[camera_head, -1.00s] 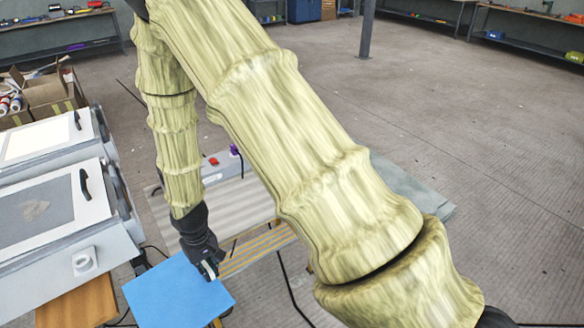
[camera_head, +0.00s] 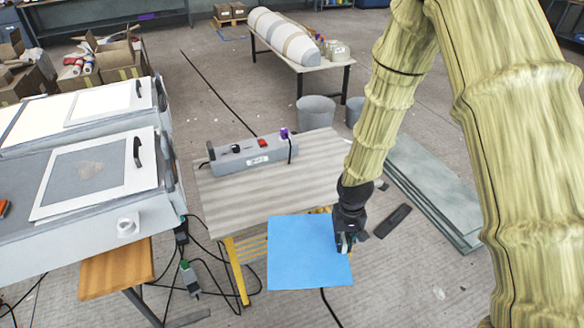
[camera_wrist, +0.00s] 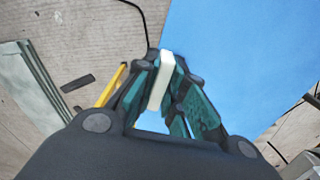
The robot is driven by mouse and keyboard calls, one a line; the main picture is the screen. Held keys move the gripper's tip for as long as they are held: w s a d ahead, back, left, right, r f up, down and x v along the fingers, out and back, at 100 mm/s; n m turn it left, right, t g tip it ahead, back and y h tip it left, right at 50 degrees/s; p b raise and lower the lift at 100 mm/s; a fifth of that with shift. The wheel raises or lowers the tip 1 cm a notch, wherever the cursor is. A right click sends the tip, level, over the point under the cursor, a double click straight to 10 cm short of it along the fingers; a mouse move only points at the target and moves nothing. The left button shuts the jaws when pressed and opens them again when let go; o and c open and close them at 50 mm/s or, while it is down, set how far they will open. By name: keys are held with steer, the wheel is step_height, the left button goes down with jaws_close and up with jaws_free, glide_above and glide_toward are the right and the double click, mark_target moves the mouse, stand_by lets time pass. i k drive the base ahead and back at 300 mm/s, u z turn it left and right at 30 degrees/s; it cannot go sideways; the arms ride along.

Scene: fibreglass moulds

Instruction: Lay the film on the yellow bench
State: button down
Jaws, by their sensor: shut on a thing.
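The film is a flat blue sheet (camera_head: 300,255), seen in the head view, level and uncreased. My gripper (camera_head: 346,241) is shut on it at its right edge. In the wrist view the fingers (camera_wrist: 160,85) close on a small white block at the edge of the blue sheet (camera_wrist: 245,60). The yellow bench (camera_head: 225,205) has a grey striped top and yellow legs. The sheet overlaps the bench's near right edge in the picture, and much of it extends beyond the near side. I cannot tell its height above the top.
A grey device (camera_head: 250,153) with a red switch and purple plug lies at the bench's back. Left stands a grey machine (camera_head: 150,205) with a framed panel, beside a wooden stool (camera_head: 117,268). Cables cross the floor. Grey sheets (camera_head: 430,190) lie at right.

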mark_target(332, 169)
steer(key=i, duration=0.9)
steer(key=u, duration=0.05)
